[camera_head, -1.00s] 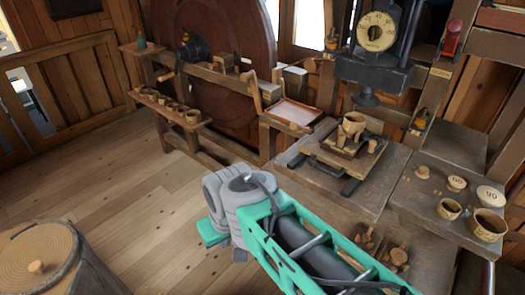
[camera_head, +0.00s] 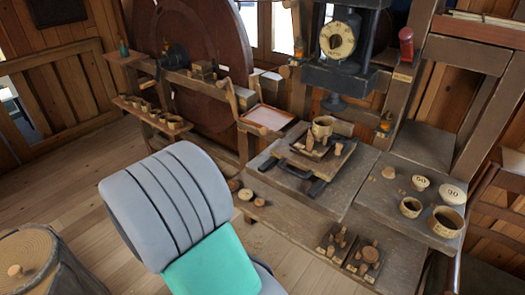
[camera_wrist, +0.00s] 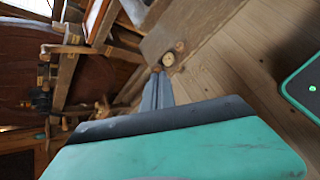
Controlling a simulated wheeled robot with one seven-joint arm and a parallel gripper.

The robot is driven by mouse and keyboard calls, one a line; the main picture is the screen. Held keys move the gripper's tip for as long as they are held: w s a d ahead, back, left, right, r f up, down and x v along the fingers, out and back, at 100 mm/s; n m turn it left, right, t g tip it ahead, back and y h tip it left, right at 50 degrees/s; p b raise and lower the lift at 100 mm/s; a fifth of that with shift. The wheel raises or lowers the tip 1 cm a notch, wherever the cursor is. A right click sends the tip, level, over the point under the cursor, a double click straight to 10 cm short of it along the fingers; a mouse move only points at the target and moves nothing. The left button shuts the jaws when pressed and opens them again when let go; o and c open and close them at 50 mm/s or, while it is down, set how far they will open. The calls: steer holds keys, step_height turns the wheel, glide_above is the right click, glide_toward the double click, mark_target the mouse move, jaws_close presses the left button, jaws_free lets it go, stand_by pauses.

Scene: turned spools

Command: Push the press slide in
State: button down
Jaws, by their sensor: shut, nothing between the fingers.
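The press slide (camera_head: 318,155) is a dark wooden plate with a black bar handle (camera_head: 302,178) at its front. It lies on the grey bench top, forward of and below the dark press head (camera_head: 346,78) with its round dial. A wooden cup (camera_head: 322,128) and small turned pieces sit on the slide. My gripper shows in the wrist view (camera_wrist: 157,75), its grey fingers together and empty, pointing toward a wooden bench edge. It appears apart from the slide. In the head view my arm fills the lower middle, and the gripper's fingertips are hidden.
Weights and cups (camera_head: 446,221) stand on the right bench. A lower shelf (camera_head: 318,243) holds spool pieces. Small round wooden discs (camera_head: 245,194) sit at the bench's front left. A big wheel (camera_head: 195,60) stands behind, a barrel (camera_head: 40,260) at lower left.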

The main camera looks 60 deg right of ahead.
mark_target(270, 152)
steer(key=s+d+n+g+h+p, duration=0.1)
steer(key=s+d+n, duration=0.1)
steer(key=d, duration=0.5)
steer(key=s+d+n+g+h+p, duration=0.1)
steer(key=s+d+n+h, duration=0.1)
steer(key=d, duration=0.6)
steer(key=s+d+n+h+p, duration=0.1)
steer(key=s+d+n, duration=0.1)
steer(key=d, duration=0.6)
steer(key=shift+s+d+f+n+g, duration=0.1)
steer(key=shift+s+f+n+g, duration=0.1)
steer(key=shift+s, duration=0.15)
steer(key=shift+s+f+n+g, duration=0.1)
steer(key=shift+s+n+g, duration=0.1)
steer(key=shift+s, duration=0.15)
